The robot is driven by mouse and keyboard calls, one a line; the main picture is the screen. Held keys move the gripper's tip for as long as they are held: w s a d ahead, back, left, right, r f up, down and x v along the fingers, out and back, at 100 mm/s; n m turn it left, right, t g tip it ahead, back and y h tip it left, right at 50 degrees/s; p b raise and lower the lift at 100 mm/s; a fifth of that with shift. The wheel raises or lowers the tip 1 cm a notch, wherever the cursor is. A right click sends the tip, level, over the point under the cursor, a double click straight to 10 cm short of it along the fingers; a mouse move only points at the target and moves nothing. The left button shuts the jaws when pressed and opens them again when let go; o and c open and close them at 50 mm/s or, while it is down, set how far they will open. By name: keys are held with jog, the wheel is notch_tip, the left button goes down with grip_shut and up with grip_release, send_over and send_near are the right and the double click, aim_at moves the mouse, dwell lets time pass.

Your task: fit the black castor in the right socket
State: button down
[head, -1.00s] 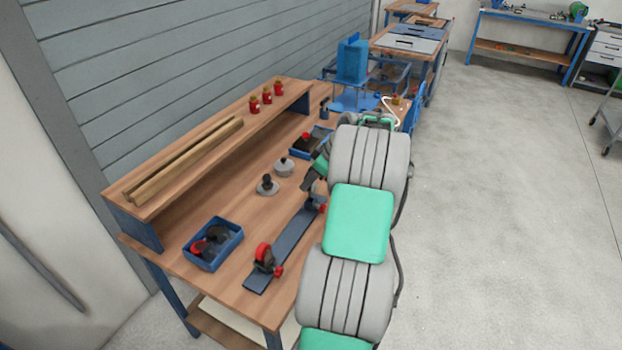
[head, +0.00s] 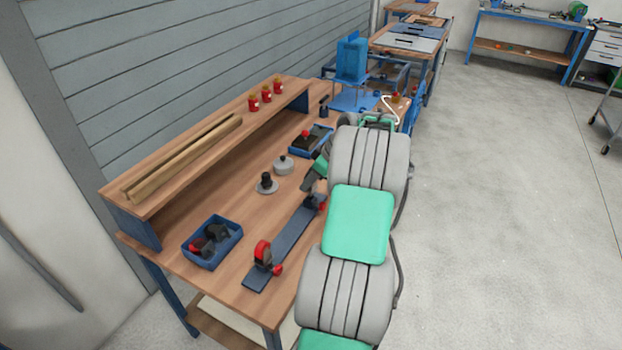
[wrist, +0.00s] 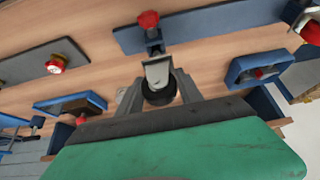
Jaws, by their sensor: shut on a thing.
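My gripper (wrist: 161,92) is shut on the black castor (wrist: 158,93), whose dark wheel sits between the fingers with its light grey bracket pointing away from me. Beyond the bracket lies the dark fixture strip (wrist: 215,24), with a small block and a red knob (wrist: 148,20) at this socket. I cannot tell whether the bracket touches the socket. In the head view the strip (head: 285,243) carries a red-wheeled castor (head: 262,252) at its near end. My gripper (head: 312,186) is at its far, right end, where the castor is hidden by my arm.
A blue bin (head: 238,234) with dark and red parts stands at the bench's near left. A grey lidded piece (head: 283,167) and a black-knobbed disc (head: 266,187) stand behind the strip. A second blue tray (head: 325,131) lies farther along. A raised shelf (head: 196,165) runs along the back.

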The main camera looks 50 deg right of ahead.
jog(key=shift+f+b, duration=0.3)
jog(key=shift+f, duration=0.2)
jog(key=shift+f, duration=0.15)
jog(key=shift+f+b, duration=0.75)
jog(key=shift+f+b, duration=0.35)
jog(key=shift+f, duration=0.05)
dwell(0.9)
jog(key=shift+c, duration=1.4)
grip_release()
jog(key=shift+r, duration=0.1)
jog(key=shift+r+p, duration=2.5)
jog(key=shift+r, duration=0.9)
